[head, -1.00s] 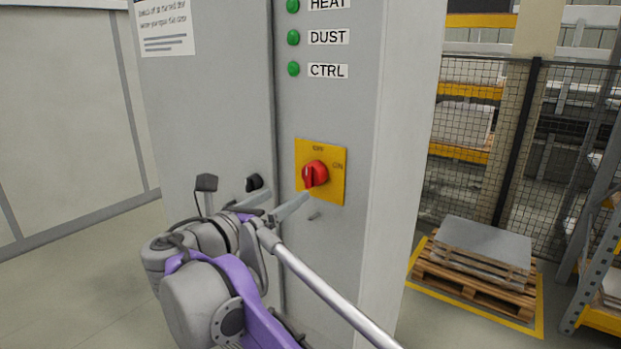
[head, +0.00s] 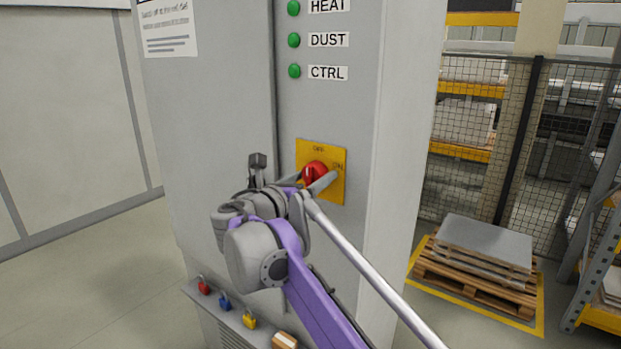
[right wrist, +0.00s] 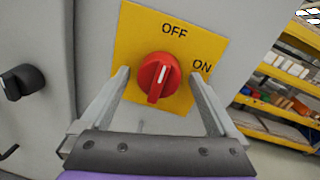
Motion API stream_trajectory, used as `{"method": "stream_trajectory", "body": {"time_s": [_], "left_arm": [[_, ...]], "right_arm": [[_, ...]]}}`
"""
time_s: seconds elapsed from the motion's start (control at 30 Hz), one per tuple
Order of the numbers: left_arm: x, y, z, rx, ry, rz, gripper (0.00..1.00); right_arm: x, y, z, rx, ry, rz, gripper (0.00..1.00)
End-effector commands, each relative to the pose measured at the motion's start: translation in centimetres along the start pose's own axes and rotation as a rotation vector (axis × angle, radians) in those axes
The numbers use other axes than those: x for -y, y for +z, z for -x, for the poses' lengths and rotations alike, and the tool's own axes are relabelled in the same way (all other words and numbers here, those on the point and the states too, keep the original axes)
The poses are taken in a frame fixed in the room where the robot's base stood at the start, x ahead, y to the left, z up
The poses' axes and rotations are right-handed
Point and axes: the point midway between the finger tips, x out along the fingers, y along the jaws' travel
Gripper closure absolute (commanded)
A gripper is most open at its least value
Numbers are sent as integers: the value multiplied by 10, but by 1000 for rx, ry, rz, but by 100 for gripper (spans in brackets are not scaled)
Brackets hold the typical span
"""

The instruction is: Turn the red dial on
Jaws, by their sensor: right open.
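The red dial (head: 314,173) sits on a yellow plate (head: 334,190) on the grey cabinet's front. In the right wrist view, the dial (right wrist: 158,77) has a raised grip bar with a white mark at its upper end, pointing up toward OFF. ON is printed to the right of the dial. My right gripper (right wrist: 160,76) is open, with one finger on each side of the dial. In the head view, the right gripper (head: 312,187) partly covers the dial's lower edge. I cannot tell whether the fingers touch it. My left gripper is not in view.
Green lights (head: 294,40) labelled HEAT, DUST and CTRL are above the plate. A black cabinet handle (right wrist: 22,82) is left of the dial. A loaded pallet (head: 474,275) and mesh fence (head: 470,122) stand to the right.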

Motion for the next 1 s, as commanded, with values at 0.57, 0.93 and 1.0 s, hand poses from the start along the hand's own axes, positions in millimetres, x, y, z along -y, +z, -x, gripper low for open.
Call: {"method": "stream_trajectory", "body": {"time_s": [0.57,0.93,1.0], "left_arm": [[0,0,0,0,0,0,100],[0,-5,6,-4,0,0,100],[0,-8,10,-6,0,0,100]], "right_arm": [[0,0,0,0,0,0,90],[0,1,0,5,-2,-68,90],[0,2,0,8,-2,-107,90]]}}
